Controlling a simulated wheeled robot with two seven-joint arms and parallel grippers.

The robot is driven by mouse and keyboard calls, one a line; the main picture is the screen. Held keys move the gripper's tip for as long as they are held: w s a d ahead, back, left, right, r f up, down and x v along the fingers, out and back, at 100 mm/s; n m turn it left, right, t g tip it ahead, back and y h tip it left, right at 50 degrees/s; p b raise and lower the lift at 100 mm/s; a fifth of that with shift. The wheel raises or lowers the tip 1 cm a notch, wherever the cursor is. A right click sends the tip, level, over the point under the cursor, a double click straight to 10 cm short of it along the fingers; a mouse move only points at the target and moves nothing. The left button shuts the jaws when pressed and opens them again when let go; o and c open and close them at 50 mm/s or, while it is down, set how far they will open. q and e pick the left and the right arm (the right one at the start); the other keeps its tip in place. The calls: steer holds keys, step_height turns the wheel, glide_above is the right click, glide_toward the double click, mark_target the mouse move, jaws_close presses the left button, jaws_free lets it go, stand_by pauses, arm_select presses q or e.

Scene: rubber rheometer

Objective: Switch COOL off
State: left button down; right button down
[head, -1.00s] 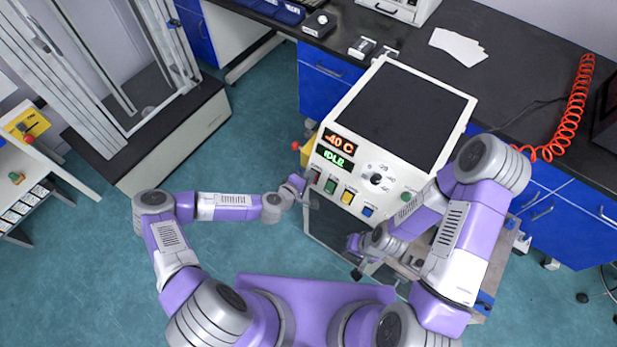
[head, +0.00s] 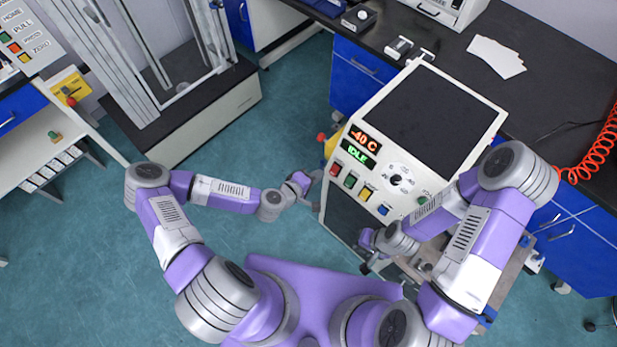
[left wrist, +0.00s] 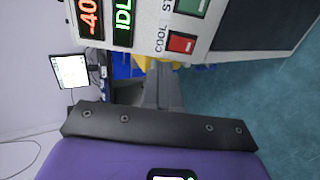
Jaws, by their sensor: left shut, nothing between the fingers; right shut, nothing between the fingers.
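The rheometer (head: 436,112) has a sloped front panel with a red -40 C readout (head: 364,137) and a green IDLE readout (head: 358,154). The red COOL switch (head: 336,169) is at the panel's left end. In the left wrist view the COOL switch (left wrist: 182,43) sits beside its printed label; whether it is pressed in is unclear. My left gripper (head: 317,184) is shut and empty, just left of and below the switch, apparently apart from it. Its fingers show in the left wrist view (left wrist: 161,82). My right gripper (head: 366,264) is shut and empty, low before the machine's front.
Green (head: 351,181), yellow (head: 366,193) and blue (head: 383,210) switches and a round dial (head: 397,180) share the panel. A red knob (head: 321,137) is by the machine's left side. The black bench (head: 560,85) lies behind.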

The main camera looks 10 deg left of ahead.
arm_select(q)
steer(key=v, duration=0.4)
steer(key=shift+r, duration=0.25)
steer(key=s+d+f+m+g+b, duration=0.1)
steer(key=s+d+f+m+g, duration=0.3)
steer(key=s+f+m+g, duration=0.4)
steer(key=s+a+f+m+g+y+b, duration=0.1)
steer(key=s+a+f+g+y, duration=0.1)
steer(key=s+a, duration=0.2)
steer(key=shift+s+a+f, duration=0.2)
steer(key=shift+s, duration=1)
steer(key=shift+d, duration=0.15)
